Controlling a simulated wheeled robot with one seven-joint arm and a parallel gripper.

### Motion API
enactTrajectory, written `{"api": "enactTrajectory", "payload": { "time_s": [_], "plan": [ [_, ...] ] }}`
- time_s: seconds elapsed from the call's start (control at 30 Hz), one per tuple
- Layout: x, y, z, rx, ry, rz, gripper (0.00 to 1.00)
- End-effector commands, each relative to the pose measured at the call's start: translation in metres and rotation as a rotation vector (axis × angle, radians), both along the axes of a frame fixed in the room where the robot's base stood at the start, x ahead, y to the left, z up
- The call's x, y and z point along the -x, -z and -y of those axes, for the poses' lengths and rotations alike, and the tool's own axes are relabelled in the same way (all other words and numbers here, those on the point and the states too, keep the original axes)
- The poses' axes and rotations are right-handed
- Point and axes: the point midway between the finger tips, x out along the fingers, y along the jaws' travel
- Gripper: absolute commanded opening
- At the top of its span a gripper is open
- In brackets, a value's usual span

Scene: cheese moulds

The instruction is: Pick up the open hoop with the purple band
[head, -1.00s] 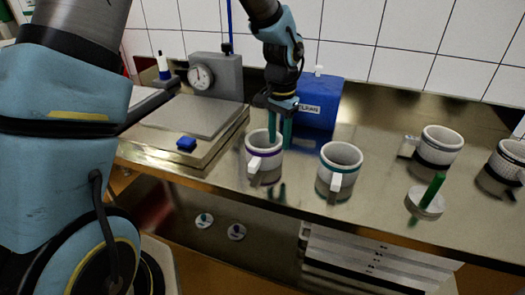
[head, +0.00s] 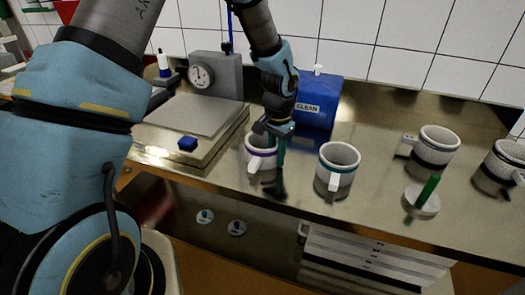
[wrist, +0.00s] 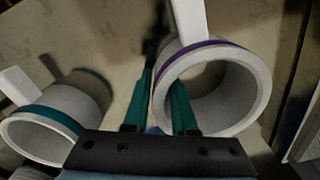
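The open hoop with the purple band (head: 261,160) is a white cup-shaped mould with a side handle, upright on the steel counter. It also shows in the wrist view (wrist: 248,88), its round mouth facing the camera. My gripper (head: 274,150) is lowered at its right rim in the head view. In the wrist view, my gripper (wrist: 161,95) has one teal finger inside the mouth and the other outside, with the wall between them. The fingers look apart; firm contact cannot be made out. The fingertips are partly hidden.
A hoop with a teal band (head: 338,168) stands close to the right. Further right are two dark-banded hoops (head: 437,146) (head: 505,165) and a white disc with a green handle (head: 424,199).

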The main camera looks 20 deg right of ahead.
Motion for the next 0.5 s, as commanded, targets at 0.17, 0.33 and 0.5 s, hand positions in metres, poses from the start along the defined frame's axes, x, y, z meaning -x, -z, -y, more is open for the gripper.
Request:
{"api": "enactTrajectory", "payload": {
  "time_s": [0.17, 0.33, 0.5],
  "plan": [
    [0.0000, -0.0002, 0.0000, 0.000, 0.000, 0.000, 0.04],
    [0.0001, -0.0002, 0.0000, 0.000, 0.000, 0.000, 0.00],
    [0.0000, -0.0003, 0.0001, 0.000, 0.000, 0.000, 0.00]
  ]
}}
